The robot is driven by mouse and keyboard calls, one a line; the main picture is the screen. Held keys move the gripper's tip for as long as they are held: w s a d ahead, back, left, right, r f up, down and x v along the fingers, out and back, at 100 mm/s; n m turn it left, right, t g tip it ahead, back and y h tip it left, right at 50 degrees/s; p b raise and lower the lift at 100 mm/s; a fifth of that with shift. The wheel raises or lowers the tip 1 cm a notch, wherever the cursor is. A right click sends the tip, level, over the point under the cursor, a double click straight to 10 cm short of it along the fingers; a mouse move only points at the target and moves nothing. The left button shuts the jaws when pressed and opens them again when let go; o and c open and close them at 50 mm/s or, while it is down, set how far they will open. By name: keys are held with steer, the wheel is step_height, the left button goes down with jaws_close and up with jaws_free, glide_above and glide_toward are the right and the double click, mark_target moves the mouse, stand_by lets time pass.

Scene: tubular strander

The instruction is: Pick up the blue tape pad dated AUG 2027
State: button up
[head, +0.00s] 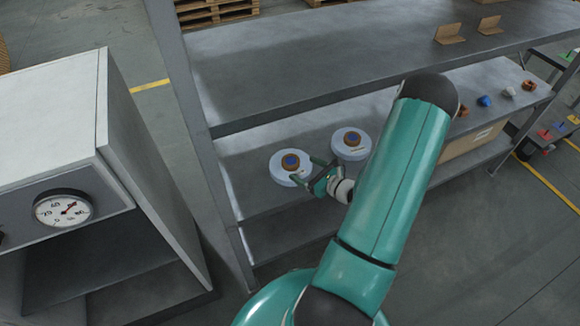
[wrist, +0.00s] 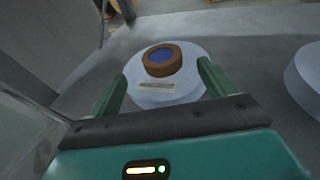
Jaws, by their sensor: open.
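Two round pale-blue pads, each topped by a brown ring with a blue centre, lie on the middle shelf in the head view. The left pad (head: 280,175) is right at my gripper (head: 305,171); the right pad (head: 350,153) sits a little behind and to the right. In the wrist view the left pad (wrist: 175,98) lies ahead between the open fingers of my gripper (wrist: 160,78), with a small pale label on its near side. The label is too small to read, so I cannot tell which pad is dated AUG 2027. My gripper holds nothing.
The upper shelf (head: 330,60) of the grey rack overhangs the pads from behind. A rack post (head: 190,100) stands to their left. Small brown, blue and white items (head: 484,101) lie farther right on the shelf. A cabinet with a gauge (head: 64,209) stands at left.

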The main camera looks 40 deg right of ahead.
mark_target(293, 162)
steer(key=x, duration=0.5)
steer(key=shift+w+d, duration=0.1)
steer(key=shift+w, duration=0.05)
steer(key=c, duration=1.2)
